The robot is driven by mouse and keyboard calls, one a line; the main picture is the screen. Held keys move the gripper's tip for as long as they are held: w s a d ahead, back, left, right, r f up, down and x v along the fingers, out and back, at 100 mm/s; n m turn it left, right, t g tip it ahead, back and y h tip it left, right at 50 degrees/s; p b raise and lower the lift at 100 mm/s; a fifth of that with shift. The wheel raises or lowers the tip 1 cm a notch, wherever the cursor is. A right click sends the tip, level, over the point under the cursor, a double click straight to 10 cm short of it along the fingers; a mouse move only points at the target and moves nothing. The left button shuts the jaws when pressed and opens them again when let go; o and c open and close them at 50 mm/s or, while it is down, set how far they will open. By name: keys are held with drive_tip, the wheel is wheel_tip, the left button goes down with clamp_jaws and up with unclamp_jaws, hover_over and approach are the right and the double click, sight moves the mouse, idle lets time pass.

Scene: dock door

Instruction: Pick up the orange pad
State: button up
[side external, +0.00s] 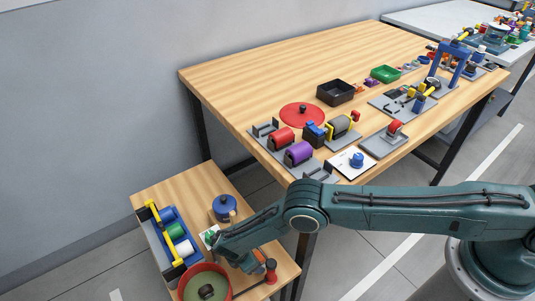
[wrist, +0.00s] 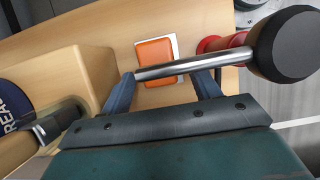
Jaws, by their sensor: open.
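The orange pad (wrist: 155,53) is a flat rounded square on a white square base, on the wooden surface in the wrist view. It lies ahead of my gripper (wrist: 164,88), whose two blue fingers are spread apart with nothing held between them. A metal rod (wrist: 190,66) with a large black knob crosses in front of the fingers and covers the near edge of the pad. In the side view my gripper (side external: 226,244) is low over the small wooden table (side external: 175,185). The pad cannot be made out clearly there.
On the small table are a caddy (side external: 166,240) with coloured rolls, a blue-lidded pot (side external: 224,207), a red bowl (side external: 205,268) and a red-and-black knobbed tool (side external: 270,270). The large workbench (side external: 250,85) stands behind, crowded along its front. A tan block (wrist: 65,82) stands left of my fingers.

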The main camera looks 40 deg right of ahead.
drive_tip(key=shift+c, duration=0.4)
drive_tip(key=c, duration=1)
drive_tip(key=shift+r, duration=0.15)
drive_tip(key=shift+r, duration=0.5)
drive_tip(key=shift+a, duration=1.95)
drive_tip(key=shift+r, duration=6.85)
